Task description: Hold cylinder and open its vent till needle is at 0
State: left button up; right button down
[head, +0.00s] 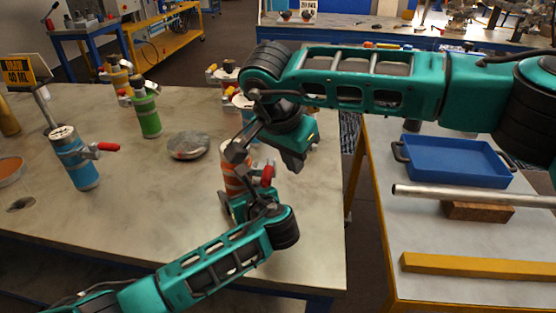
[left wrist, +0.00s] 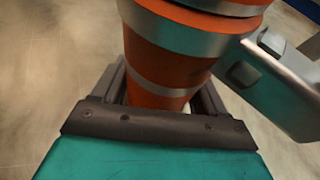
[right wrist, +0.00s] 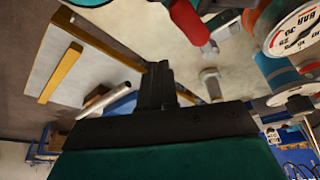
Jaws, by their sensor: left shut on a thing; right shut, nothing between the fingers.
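The orange cylinder (head: 232,181) with pale bands stands near the table's front right part, partly hidden by my arms. My left gripper (head: 237,205) is shut around its lower body; the left wrist view shows a finger on each side of the orange body (left wrist: 160,70). A red vent lever (head: 267,175) sticks out at its right side. My right gripper (head: 294,163) is shut and empty, just right of the lever and apart from it. The right wrist view shows the closed fingers (right wrist: 157,85) beside a red lever (right wrist: 188,22). I cannot read the orange cylinder's needle.
A blue cylinder (head: 78,163) with a red lever, a green cylinder (head: 148,117) and a grey round disc (head: 188,145) stand left on the table. Other cylinders are behind. A side table at right holds a blue tray (head: 455,160), a pipe (head: 470,197) and a yellow bar (head: 475,271).

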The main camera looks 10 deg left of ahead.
pick_arm(q)
jog(key=shift+a, duration=0.25)
pick_arm(e)
notch_tip(320, 180, up, 10)
jog(key=a, duration=0.3)
jog(key=shift+f, duration=0.25)
pick_arm(q)
jog(key=shift+f, duration=0.15)
dwell(1.6)
jog(key=o, duration=1.6)
jog(key=shift+d, duration=0.1)
